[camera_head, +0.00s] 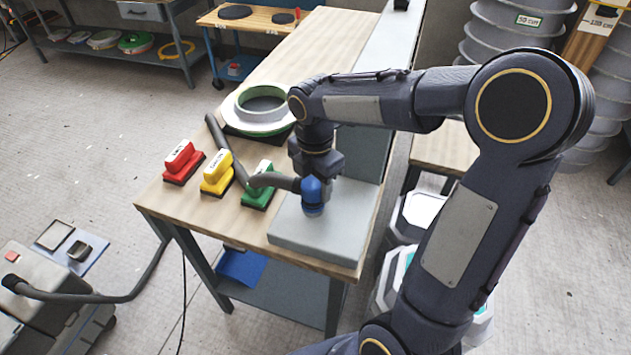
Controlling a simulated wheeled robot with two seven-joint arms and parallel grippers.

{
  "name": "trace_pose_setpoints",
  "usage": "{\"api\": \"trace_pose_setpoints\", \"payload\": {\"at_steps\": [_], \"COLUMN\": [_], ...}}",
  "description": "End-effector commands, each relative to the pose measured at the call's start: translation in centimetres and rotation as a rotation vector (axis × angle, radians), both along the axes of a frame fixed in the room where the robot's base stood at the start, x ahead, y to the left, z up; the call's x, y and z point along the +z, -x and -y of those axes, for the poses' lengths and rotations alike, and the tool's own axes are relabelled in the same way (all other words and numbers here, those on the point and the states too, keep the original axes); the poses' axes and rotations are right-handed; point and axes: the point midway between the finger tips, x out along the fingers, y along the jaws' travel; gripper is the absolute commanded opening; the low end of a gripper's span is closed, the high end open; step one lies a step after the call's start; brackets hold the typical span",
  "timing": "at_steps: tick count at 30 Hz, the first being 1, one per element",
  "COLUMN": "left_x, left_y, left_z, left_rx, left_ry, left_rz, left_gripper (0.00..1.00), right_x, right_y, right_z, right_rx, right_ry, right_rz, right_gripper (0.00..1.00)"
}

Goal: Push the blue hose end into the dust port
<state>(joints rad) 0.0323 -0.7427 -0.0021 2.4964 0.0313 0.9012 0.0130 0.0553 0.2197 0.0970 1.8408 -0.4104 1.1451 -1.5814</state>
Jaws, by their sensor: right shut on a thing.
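The blue hose end (313,197) is at the front of the workbench, over a flat grey block (335,236). My right gripper (315,178) reaches down from above and is shut on it. The hose end points down; I cannot tell whether it touches the block. A grey hose (268,181) runs from it to the left and curves back up past the colored sanding blocks. I cannot make out the dust port; it may be hidden by the hose end or my gripper. My left gripper is not in view.
Red (184,161), yellow (217,174) and green (258,191) blocks stand left of the hose end. A pale green ring mould (260,108) lies behind. A grey vacuum unit (50,310) with a hose stands on the floor at left. White containers stand right of the bench.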

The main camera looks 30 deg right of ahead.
Motion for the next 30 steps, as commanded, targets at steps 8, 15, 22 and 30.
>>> {"api": "trace_pose_setpoints", "payload": {"at_steps": [8, 15, 22, 30], "left_x": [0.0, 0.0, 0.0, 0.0], "left_y": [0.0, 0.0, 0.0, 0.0], "left_z": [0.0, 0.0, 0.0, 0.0], "left_rx": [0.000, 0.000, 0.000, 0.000], "left_ry": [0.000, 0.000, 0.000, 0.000], "left_rz": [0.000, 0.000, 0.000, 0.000], "left_gripper": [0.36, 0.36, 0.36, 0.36], "right_x": [0.0, 0.1, 3.3, 7.1], "right_y": [0.0, 0.0, -0.1, -0.2], "right_z": [0.0, 0.0, 0.0, 0.0], "right_rx": [0.000, 0.000, -0.002, 0.000], "right_ry": [0.000, 0.000, -0.001, 0.001], "right_rz": [0.000, 0.001, 0.005, 0.002], "right_gripper": [0.71, 0.71, 0.71, 0.71]}}
